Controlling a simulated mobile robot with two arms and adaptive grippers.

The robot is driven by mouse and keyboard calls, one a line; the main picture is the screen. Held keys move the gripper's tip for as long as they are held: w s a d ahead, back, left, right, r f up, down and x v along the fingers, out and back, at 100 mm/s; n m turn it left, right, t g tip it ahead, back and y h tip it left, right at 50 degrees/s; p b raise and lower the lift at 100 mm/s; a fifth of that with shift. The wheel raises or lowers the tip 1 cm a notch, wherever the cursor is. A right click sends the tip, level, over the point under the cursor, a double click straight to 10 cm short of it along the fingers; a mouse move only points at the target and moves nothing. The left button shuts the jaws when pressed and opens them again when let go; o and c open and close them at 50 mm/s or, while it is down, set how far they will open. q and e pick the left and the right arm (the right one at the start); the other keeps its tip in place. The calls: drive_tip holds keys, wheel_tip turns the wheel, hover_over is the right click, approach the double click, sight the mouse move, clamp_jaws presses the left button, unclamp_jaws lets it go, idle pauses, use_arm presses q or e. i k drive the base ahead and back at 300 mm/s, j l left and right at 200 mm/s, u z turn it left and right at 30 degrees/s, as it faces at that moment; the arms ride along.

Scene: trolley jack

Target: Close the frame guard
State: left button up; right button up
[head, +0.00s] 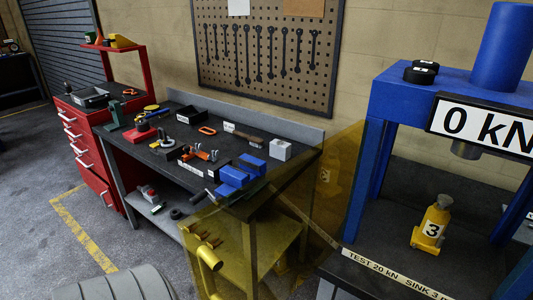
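The frame guard (335,190) is a see-through amber panel. It stands swung out to the left from the left post of the blue press frame (378,165), in front of the right end of the workbench. A yellow bar handle (208,260) shows at its near left edge, low in the picture. The front of the press is uncovered, and a yellow jack (431,224) marked 3 stands upright on the dark press bed. Neither of my grippers is in view, and nothing is seen touching the handle.
A force display (485,122) reading 0 kN hangs on the press crossbeam. Open floor (45,250) lies at the left.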

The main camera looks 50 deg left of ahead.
sight(209, 261)
drive_tip(key=j+z, duration=0.15)
drive_tip(key=j, duration=0.4)
drive_tip(key=k+j+z, duration=0.1)
drive_tip(key=j, duration=0.4)
drive_tip(key=k+j+z, duration=0.15)
drive_tip(key=j, duration=0.4)
drive_tip(key=j+z, duration=0.1)
drive_tip(key=j, duration=0.4)
drive_tip(key=k, duration=0.05)
